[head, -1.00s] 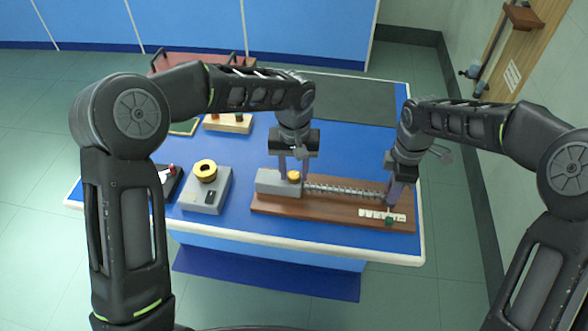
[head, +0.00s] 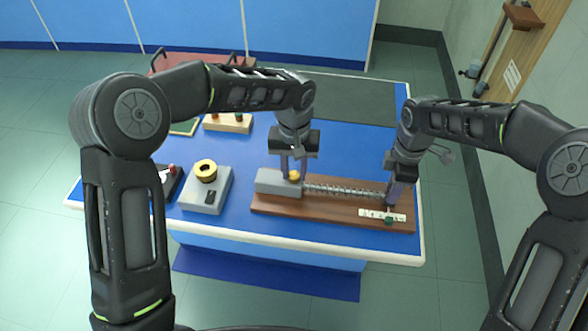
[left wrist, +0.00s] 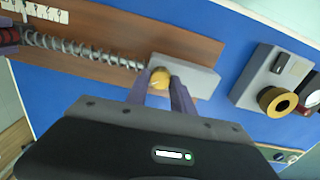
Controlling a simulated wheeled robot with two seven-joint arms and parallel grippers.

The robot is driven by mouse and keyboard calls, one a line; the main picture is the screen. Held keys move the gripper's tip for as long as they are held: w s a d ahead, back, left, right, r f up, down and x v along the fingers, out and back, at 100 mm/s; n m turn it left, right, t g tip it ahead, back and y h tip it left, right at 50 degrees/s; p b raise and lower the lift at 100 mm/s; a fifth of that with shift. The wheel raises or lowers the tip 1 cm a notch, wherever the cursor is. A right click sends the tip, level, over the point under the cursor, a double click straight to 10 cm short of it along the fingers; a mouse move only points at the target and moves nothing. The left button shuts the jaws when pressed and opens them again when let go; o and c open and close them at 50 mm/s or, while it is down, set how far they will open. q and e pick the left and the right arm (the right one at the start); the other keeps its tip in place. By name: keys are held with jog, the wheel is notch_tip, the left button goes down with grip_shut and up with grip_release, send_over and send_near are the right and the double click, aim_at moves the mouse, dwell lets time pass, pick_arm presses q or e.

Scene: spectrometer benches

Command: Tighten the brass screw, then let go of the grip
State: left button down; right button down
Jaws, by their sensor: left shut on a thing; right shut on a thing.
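The brass screw (head: 294,175) stands on the grey block (head: 275,182) at the left end of a wooden board (head: 330,210). My left gripper (head: 293,172) is shut on the brass screw from above; the left wrist view shows the screw (left wrist: 160,77) between its two fingers. A coiled spring (head: 345,190) runs from the block to the right along the board. My right gripper (head: 392,200) is shut at the spring's right end, on the grip, which its fingers mostly hide. A white scale strip (head: 378,215) with a green piece lies just in front of it.
A grey box with a yellow ring (head: 205,171) stands left of the board. A wooden block with knobs (head: 228,123) and a red tray (head: 185,62) are further back. A dark mat (head: 345,98) covers the table's back right. Blue tabletop is bare behind the spring.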

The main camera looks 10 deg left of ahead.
aim_at(294, 174)
pick_arm(q)
jog(key=m, duration=0.7)
pick_arm(e)
jog(key=shift+d, duration=0.1)
pick_arm(q)
jog(key=m, duration=0.6)
pick_arm(e)
jog(key=shift+w, duration=0.1)
pick_arm(q)
jog(key=shift+m, duration=0.3)
jog(key=c, duration=1.1)
grip_release()
jog(key=shift+s, duration=0.1)
jog(key=shift+d+r, duration=0.1)
notch_tip(294, 174, up, 12)
